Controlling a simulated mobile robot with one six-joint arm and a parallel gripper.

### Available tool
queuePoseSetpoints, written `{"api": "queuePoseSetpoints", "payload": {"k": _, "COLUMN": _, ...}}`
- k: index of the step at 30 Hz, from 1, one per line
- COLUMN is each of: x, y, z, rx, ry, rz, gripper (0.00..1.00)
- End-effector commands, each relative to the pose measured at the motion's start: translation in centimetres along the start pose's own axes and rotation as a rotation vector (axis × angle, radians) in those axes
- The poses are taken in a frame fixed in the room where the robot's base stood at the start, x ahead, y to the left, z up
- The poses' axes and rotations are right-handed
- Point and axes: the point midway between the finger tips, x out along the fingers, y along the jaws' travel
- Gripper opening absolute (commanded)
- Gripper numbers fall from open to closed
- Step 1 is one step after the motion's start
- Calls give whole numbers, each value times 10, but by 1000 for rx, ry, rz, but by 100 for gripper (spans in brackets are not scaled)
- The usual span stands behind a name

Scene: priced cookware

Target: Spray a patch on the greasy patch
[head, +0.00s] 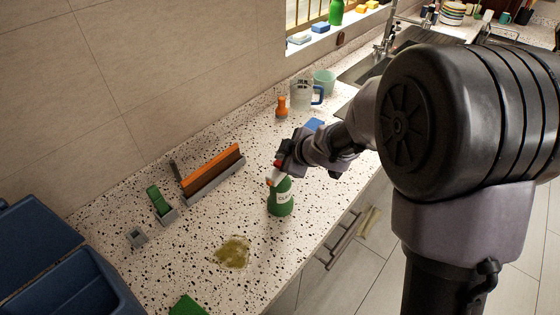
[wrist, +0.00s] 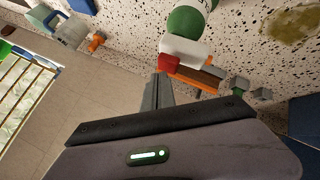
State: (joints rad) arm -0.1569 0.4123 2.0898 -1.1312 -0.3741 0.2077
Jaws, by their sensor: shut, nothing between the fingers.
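The greasy patch (head: 232,253) is a yellow-brown smear on the speckled counter, lower left of the spray bottle. It also shows at the top right of the wrist view (wrist: 292,22). A green spray bottle (head: 281,198) with a white and red spray head stands upright on the counter; the wrist view shows its green body (wrist: 186,24) and head. My gripper (head: 282,162) is at the height of the spray head, just behind it in the picture. In the wrist view its fingers (wrist: 158,90) are together and empty, close to the red part. I cannot tell if they touch it.
An orange-topped board in a grey holder (head: 212,175), a green item in a grey holder (head: 160,204) and a small grey block (head: 137,237) stand left. A blue bin (head: 110,275) is at lower left. Jug (head: 302,94) and orange-topped bottle (head: 281,107) stand behind.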

Motion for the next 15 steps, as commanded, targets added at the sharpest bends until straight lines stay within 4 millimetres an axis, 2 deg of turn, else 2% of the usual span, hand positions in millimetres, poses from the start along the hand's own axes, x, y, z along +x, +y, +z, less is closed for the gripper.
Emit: {"api": "queuePoseSetpoints", "payload": {"k": 15, "x": 5, "y": -4, "z": 4, "rx": 1, "ry": 0, "rz": 0, "gripper": 0}}
